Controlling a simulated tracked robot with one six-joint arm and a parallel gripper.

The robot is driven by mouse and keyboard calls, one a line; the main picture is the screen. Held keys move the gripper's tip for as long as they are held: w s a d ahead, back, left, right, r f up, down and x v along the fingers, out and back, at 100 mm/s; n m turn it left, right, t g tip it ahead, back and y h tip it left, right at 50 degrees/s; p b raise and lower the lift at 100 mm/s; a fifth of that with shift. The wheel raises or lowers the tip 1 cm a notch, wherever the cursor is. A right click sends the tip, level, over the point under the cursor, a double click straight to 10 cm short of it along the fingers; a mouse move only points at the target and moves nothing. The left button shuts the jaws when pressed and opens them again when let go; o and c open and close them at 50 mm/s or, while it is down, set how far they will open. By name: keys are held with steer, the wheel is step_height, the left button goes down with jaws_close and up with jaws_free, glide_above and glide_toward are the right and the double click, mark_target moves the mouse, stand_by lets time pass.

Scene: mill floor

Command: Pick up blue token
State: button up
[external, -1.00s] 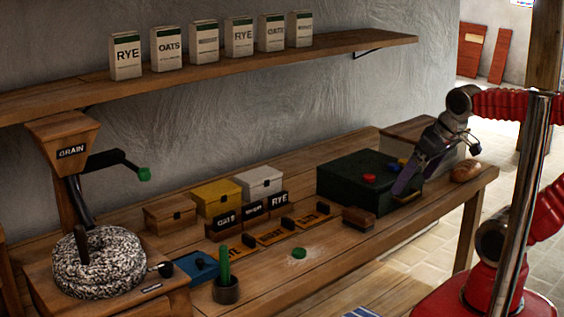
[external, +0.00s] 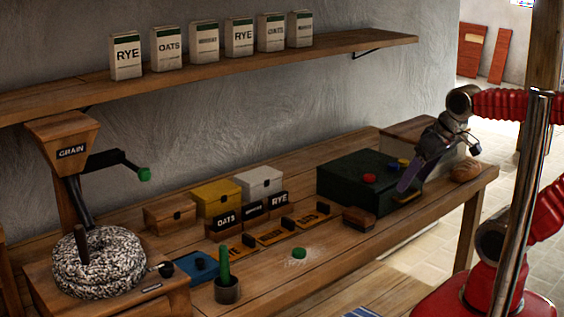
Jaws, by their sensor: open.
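The blue token (external: 393,166) is small and lies on top of the dark green box (external: 345,180), between a red token (external: 370,178) and a yellow token (external: 403,162). My gripper (external: 407,180) is open. Nothing shows between the fingers.
A green token (external: 299,253) lies on the bench's open front area.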

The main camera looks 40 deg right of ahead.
steer(key=c, duration=0.3)
steer(key=shift+w, duration=0.1)
steer(key=shift+c, duration=0.2)
steer(key=w+d+f+m+g+h, duration=0.1)
steer(key=w+d+m+g+h, duration=0.1)
steer(key=w+m, duration=0.3)
steer(key=w+d+f+m+g+h, duration=0.1)
steer(key=w+d+m+g+h, duration=0.2)
steer(key=w, duration=0.5)
steer(key=w+d+f+m+g+h, duration=0.1)
steer(key=w+d+m+g+h, duration=0.2)
steer(key=w+d+m+h, duration=0.2)
steer(key=shift+w+d+f+m, duration=0.1)
steer(key=shift+w+d+m, duration=0.05)
steer(key=shift+w+m, duration=0.5)
steer(key=shift+w+d+f+m, duration=0.1)
steer(key=shift+w+m, duration=0.35)
steer(key=shift+w, duration=0.25)
steer(key=w+f+m+h, duration=0.1)
steer(key=w, duration=0.1)
steer(key=w+f+m+h, duration=0.1)
steer(key=w+m, duration=0.1)
steer(key=w+f+m+h, duration=0.1)
steer(key=w, duration=0.1)
steer(key=shift+w+a+f+g+h, duration=0.1)
steer(key=shift+w+g+h, duration=0.2)
steer(key=shift+w, duration=0.1)
steer(key=shift+w+f+m+h, duration=0.15)
steer(key=shift+w+m+h, duration=0.25)
steer(key=shift+m, duration=0.1)
